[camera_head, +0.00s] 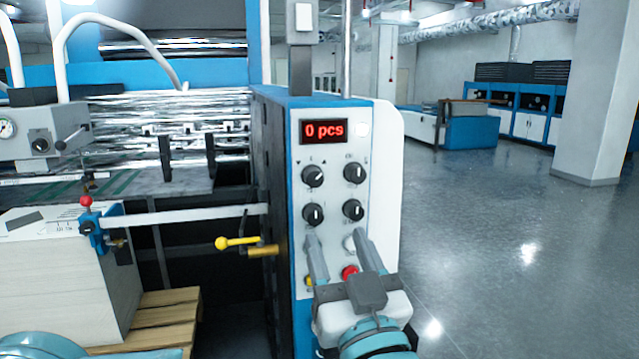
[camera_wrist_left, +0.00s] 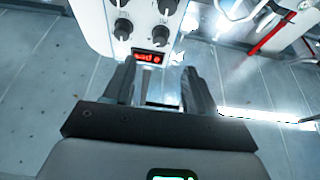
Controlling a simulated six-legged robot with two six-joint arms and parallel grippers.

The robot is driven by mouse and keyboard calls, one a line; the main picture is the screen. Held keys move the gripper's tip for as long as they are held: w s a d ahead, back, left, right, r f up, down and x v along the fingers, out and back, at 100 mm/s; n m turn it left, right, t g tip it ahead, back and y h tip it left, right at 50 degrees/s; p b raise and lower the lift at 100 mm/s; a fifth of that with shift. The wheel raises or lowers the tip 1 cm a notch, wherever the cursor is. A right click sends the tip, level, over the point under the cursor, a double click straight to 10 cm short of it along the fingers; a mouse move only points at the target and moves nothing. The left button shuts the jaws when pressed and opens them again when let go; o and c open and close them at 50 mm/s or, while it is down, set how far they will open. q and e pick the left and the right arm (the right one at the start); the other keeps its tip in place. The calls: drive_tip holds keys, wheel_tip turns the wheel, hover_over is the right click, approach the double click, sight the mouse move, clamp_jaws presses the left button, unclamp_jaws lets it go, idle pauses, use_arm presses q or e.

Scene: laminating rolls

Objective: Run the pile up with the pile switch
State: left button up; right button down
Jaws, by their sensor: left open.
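Below the display are black rotary knobs in two rows: upper left (camera_head: 313,176), upper right (camera_head: 355,173), lower left (camera_head: 313,214) and lower right (camera_head: 352,210). I cannot read which one is the pile switch. My left gripper (camera_head: 336,240) is open and empty in front of the panel, its fingertips just below the lower knobs. My right gripper is not in view.
A red button (camera_head: 350,272) and a yellow one (camera_head: 310,282) are partly hidden by my gripper. A paper pile (camera_head: 60,285) stands on a wooden pallet (camera_head: 165,318) at left. A yellow-handled lever (camera_head: 238,242) sticks out left of the cabinet. The floor at right is clear.

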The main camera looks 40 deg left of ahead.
sight(315, 184)
use_arm(q)
drive_tip(key=p+x, duration=0.3)
drive_tip(key=x, duration=0.8)
drive_tip(key=shift+w+a+r, duration=0.15)
drive_tip(key=shift+a+r, duration=0.1)
clamp_jaws()
drive_tip(key=shift+f, duration=0.1)
